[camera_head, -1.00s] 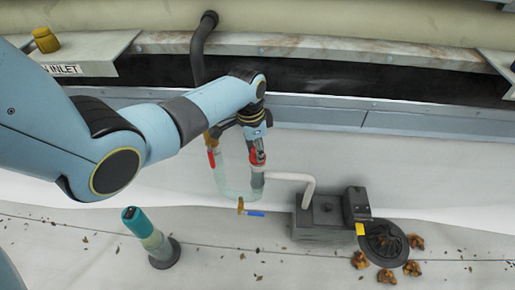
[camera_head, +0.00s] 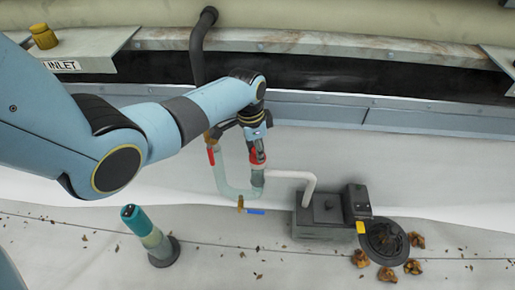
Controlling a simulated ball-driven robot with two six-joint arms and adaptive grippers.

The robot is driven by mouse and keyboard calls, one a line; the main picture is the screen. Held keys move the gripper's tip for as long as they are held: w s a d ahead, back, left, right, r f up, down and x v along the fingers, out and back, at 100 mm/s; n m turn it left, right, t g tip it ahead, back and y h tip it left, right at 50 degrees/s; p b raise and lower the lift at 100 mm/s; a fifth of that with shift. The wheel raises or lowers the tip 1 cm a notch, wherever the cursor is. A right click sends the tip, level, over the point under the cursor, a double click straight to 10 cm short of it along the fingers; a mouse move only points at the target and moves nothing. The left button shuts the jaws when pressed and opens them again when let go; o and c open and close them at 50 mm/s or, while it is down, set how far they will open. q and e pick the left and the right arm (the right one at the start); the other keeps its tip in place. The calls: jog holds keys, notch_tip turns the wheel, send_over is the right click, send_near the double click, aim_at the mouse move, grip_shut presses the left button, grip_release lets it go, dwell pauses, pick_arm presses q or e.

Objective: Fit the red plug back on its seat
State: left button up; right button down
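The red plug (camera_head: 258,156) shows between the fingers of my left gripper (camera_head: 257,152), at the top of the right leg of a clear pipe loop (camera_head: 222,183). The gripper points down and its fingers close on the plug. The plug is upright on the pipe's top end, which looks like its seat; whether it is fully down I cannot tell. The gripper hides part of the plug. My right gripper is not in view.
A dark pump box (camera_head: 322,214) with a white pipe (camera_head: 300,176) stands to the right, beside a round drain (camera_head: 383,240) with brown leaf clumps. A blue-handled valve (camera_head: 252,211) is under the loop. A teal-topped cylinder (camera_head: 140,220) stands front left. A yellow cap (camera_head: 44,36) sits back left.

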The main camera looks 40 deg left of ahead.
pick_arm(q)
jog(key=shift+f, duration=0.15)
jog(key=o, duration=1.5)
jog(key=shift+o, duration=0.2)
jog(key=shift+r+p, duration=2.8)
jog(key=shift+r, duration=0.3)
jog(key=shift+f, duration=0.1)
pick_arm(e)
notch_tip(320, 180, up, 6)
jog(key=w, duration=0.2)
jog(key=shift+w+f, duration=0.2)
